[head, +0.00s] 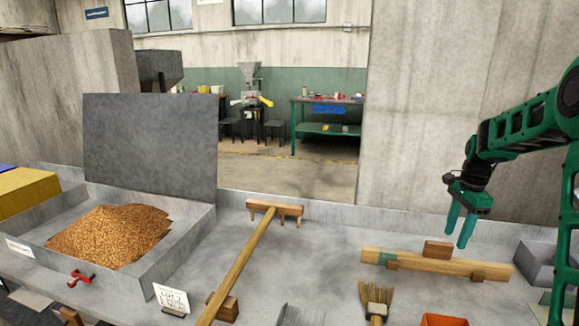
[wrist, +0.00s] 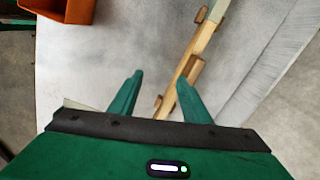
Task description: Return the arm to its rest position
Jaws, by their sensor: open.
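My green arm reaches in from the right in the head view. My gripper (head: 460,228) hangs above the grey work surface (head: 310,250), with its two green fingers pointing down and apart. Nothing is between them. In the wrist view my gripper (wrist: 158,88) also shows open and empty. A wooden bar with blocks (head: 437,264) lies on the surface below and beside the fingers. It also shows beyond the fingers in the wrist view (wrist: 200,45); I cannot tell the exact gap between fingers and bar.
A grain-filled tray (head: 190,232) stands at left. A long-handled wooden rake (head: 245,262) leans across the middle. A brush (head: 376,298), an orange container (head: 443,320) and a grey bin (head: 536,262) are near the front right. A low wall edge (head: 350,212) runs behind.

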